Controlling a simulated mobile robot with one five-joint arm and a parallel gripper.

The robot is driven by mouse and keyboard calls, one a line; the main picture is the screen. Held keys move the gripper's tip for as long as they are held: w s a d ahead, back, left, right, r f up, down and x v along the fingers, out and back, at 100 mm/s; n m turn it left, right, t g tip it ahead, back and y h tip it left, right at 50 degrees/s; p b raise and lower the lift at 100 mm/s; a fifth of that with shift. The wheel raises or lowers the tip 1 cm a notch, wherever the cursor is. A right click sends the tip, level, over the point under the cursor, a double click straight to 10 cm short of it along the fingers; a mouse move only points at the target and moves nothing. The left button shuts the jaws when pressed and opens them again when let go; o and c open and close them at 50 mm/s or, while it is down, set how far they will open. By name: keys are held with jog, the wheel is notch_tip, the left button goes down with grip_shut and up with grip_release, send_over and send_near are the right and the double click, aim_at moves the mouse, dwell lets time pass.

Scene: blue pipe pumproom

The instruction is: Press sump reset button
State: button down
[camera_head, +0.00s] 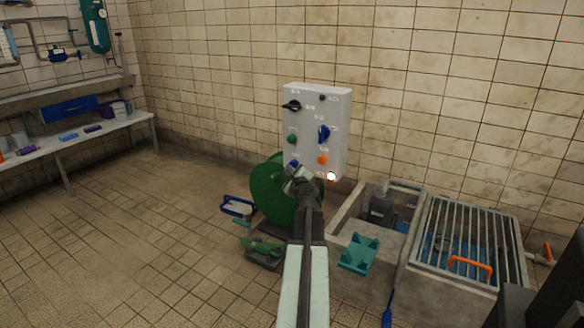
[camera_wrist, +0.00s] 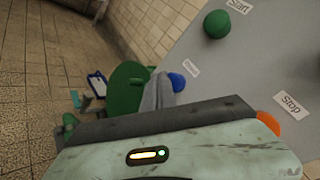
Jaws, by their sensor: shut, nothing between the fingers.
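A pale grey control box (camera_head: 310,112) stands against the tiled wall. On its lower left is a small blue button (camera_head: 294,163), partly hidden by my gripper (camera_head: 297,175). The same blue button shows in the wrist view (camera_wrist: 177,82), beside a small label (camera_wrist: 191,67) too blurred to read surely. My gripper in the wrist view (camera_wrist: 158,90) is shut and empty, its tip right at the blue button. I cannot tell whether they touch. A green button (camera_wrist: 217,23) labelled "Start" and an orange button (camera_wrist: 269,122) near a "Stop" label sit on the same panel.
The panel also has a black selector (camera_head: 291,105), a blue knob (camera_head: 323,132) and a lit white lamp (camera_head: 331,176). A green wheel-like thing (camera_head: 268,190) stands behind my arm. A concrete sump with a metal grate (camera_head: 470,235) lies right.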

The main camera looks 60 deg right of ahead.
jog(key=shift+d, duration=0.95)
dwell(0.9)
jog(key=shift+a, duration=1.4)
jog(key=a, duration=0.5)
jog(key=shift+w, duration=0.1)
dwell(0.5)
